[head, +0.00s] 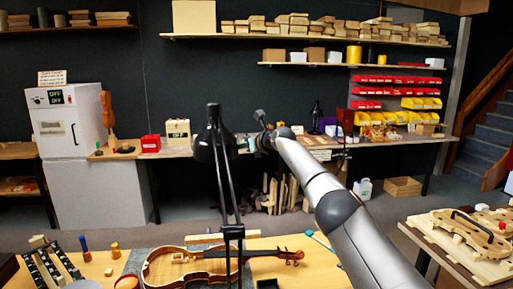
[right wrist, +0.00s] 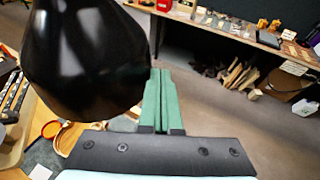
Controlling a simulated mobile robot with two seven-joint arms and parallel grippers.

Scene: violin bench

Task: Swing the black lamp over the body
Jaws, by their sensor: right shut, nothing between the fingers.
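The black lamp (head: 206,147) stands upright on the bench, its shade at the top of a thin two-rod arm (head: 222,190). Its shade (right wrist: 85,60) fills the upper left of the right wrist view. The violin body (head: 165,270) lies on the bench around the foot of the lamp arm in the head view, partly hidden by it. My right gripper (head: 245,143) is just right of the shade. Its green fingers (right wrist: 160,100) are shut together and empty, beside the shade's edge; I cannot tell whether they touch it. My left gripper is not in view.
Small tools and a black-striped rack (head: 50,265) lie at the bench's left. A side table (head: 425,245) with a wooden form (head: 470,238) stands at the right. A long back bench (head: 380,140) with bins lines the wall. Grey floor lies between.

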